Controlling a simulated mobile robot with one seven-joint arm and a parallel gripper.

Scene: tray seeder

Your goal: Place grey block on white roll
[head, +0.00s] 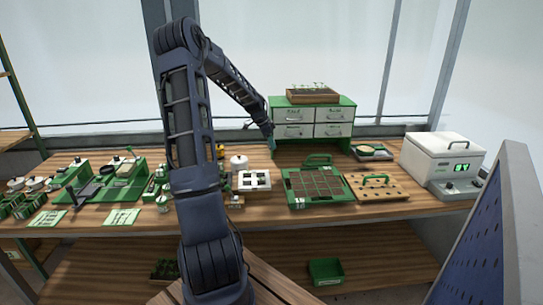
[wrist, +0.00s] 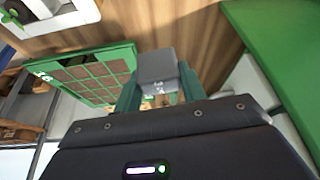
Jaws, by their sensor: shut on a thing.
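The grey block (wrist: 157,66) is between the green fingers of my gripper (wrist: 160,90) in the wrist view, with small pale marks on its near face. My gripper is shut on it, above the wooden bench top. In the head view my gripper (head: 268,131) is small and dark, by the left side of the green drawer cabinet; the block cannot be made out there. A white upright cylinder (head: 239,162), which looks like the white roll, stands on the bench below and left of my gripper. I cannot tell its top clearly.
A green tray of brown cells (head: 318,187) lies right of the cylinder, and a white frame (head: 254,181) lies just in front of it. The green cabinet (head: 346,101) stands behind. A wooden holed board (head: 380,187) and a white box machine (head: 440,155) are to the right.

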